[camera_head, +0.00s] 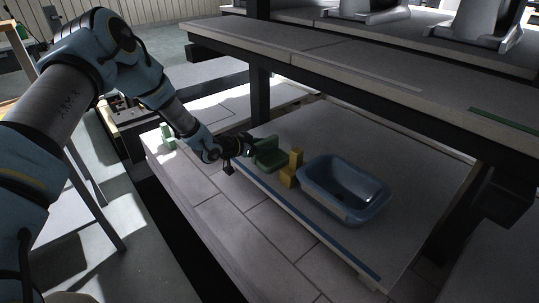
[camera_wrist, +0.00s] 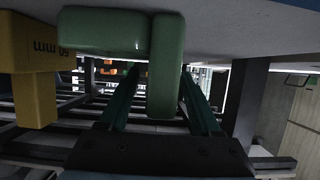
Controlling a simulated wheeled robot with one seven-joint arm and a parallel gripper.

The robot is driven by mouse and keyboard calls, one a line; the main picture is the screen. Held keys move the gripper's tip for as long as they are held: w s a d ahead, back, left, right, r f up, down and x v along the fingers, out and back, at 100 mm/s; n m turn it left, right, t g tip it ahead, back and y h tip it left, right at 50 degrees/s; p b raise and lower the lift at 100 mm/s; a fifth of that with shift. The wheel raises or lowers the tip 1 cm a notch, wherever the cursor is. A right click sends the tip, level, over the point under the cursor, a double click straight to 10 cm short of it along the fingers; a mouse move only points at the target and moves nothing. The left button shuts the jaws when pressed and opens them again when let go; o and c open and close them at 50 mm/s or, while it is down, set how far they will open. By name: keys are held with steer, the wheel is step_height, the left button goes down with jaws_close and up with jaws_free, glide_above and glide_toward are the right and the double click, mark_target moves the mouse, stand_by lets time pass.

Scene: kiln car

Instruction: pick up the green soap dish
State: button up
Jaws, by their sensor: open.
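The green soap dish (camera_head: 270,156) sits on the lower shelf near its left edge, at the tip of my gripper (camera_head: 249,152). In the wrist view the green soap dish (camera_wrist: 166,62) shows as an L shape, one upright part and one flat part. My gripper (camera_wrist: 160,78) is open, and the upright part lies between its two fingers with gaps visible. I cannot tell whether either finger touches it.
Yellow blocks (camera_head: 290,171) stand right of the dish; one, marked 50 mm (camera_wrist: 36,45), shows in the wrist view. A blue basin (camera_head: 345,188) is farther right. An upper deck (camera_head: 360,57) and a dark post (camera_head: 261,95) bound the space. Another green piece (camera_head: 167,137) is left.

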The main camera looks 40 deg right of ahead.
steer(key=shift+c, duration=0.2)
jaws_close()
stand_by(1.1)
